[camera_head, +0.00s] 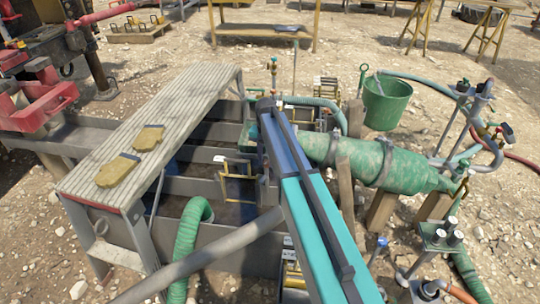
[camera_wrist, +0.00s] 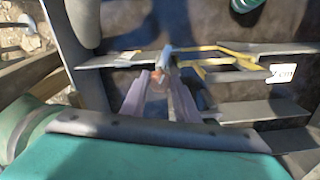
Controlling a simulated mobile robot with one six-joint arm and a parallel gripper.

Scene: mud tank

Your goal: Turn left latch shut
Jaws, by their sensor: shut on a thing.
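In the wrist view, my gripper (camera_wrist: 161,84) has its two pale fingers reaching away from the camera. Their tips are closed around a small part with an orange-brown end and a grey-blue bar, which I take to be the left latch (camera_wrist: 165,57). The latch sits at a dark ledge on the tank wall, beside a yellow bar frame (camera_wrist: 225,52). The fingers cover part of the latch, so I cannot tell its exact angle. In the head view, my blue and teal arm reaches over the mud tank (camera_head: 190,186), and the gripper and latch are hidden behind it.
A ribbed walkway (camera_head: 160,125) with yellow gloves (camera_head: 118,170) runs along the tank's left side. A big green cylinder (camera_head: 385,165) lies right of my arm, with a green bucket (camera_head: 387,103) behind it. A green hose (camera_head: 190,240) and grey pipe (camera_head: 205,262) cross the near side.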

